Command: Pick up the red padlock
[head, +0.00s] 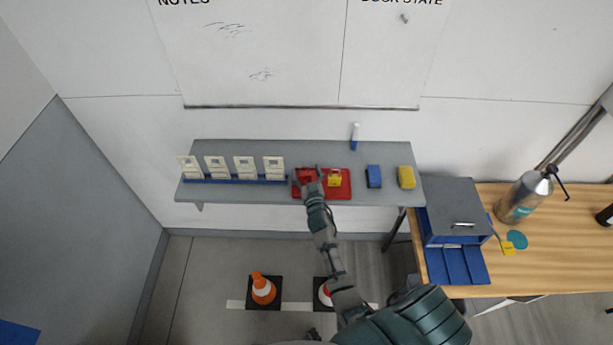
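The red padlock (305,175) is on the left part of a red tray (345,193) on the grey wall shelf. A yellow padlock (335,179) sits beside it to the right on the same tray. My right gripper (307,172) is at the red padlock and covers part of it. Its fingers are too small and too mixed with the padlock to tell whether they are open or shut on it. A small dark part at the bottom edge may be my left gripper (312,334); its state does not show.
White cards (244,166) stand in a blue rack on the shelf's left. A blue block (373,176), a yellow block (406,177) and a marker (354,136) are right. A grey-blue box (455,210) and bottle (523,197) occupy the wooden table (570,230). Cones (262,289) stand below.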

